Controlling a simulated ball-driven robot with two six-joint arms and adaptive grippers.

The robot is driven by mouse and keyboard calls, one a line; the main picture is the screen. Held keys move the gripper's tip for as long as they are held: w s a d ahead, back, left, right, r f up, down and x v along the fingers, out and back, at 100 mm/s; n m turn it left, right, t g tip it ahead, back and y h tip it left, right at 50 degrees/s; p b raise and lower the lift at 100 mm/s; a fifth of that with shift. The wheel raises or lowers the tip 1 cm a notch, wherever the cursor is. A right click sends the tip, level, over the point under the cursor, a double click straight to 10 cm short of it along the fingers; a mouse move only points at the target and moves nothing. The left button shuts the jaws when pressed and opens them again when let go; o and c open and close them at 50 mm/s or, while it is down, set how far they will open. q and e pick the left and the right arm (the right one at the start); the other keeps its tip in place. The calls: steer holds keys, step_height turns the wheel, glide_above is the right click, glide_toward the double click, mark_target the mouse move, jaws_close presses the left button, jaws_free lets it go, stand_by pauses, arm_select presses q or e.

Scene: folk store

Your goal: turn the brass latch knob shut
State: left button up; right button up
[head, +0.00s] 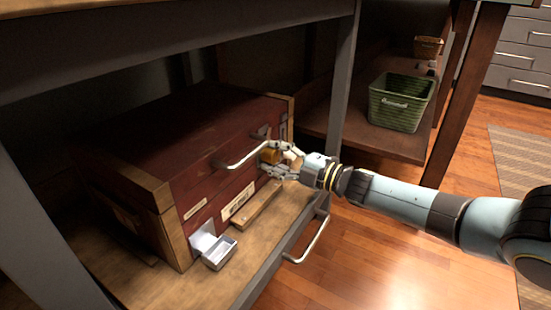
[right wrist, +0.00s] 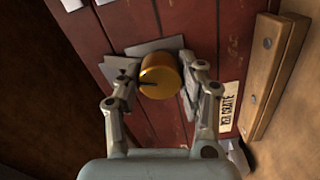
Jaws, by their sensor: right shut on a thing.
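The brass latch knob (right wrist: 160,76) is a short golden cylinder with a dark mark on its face, set on the red plank front of a wooden crate (head: 205,130). In the head view the knob (head: 269,155) shows near the crate's right end, partly hidden by the fingers. My right gripper (head: 279,162) reaches in from the right and is shut on the knob. In the right wrist view its two fingers (right wrist: 160,90) stand on either side of the knob. Light grey metal plates (right wrist: 157,46) lie beside and behind the knob. My left gripper is not in view.
A pale bar handle (head: 240,156) sticks out just left of the knob. A wooden strip (head: 248,207) lies before the crate. A green basket (head: 400,102) stands on the shelf at right, behind my arm.

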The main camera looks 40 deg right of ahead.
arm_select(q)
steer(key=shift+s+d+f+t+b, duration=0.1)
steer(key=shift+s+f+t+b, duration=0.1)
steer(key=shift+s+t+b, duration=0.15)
arm_select(e)
steer(key=shift+f+n, duration=0.15)
steer(key=shift+n, duration=1.85)
steer(key=o, duration=1.2)
steer(key=shift+s, duration=0.1)
steer(key=shift+v, duration=5.9)
steer(key=shift+d, duration=0.1)
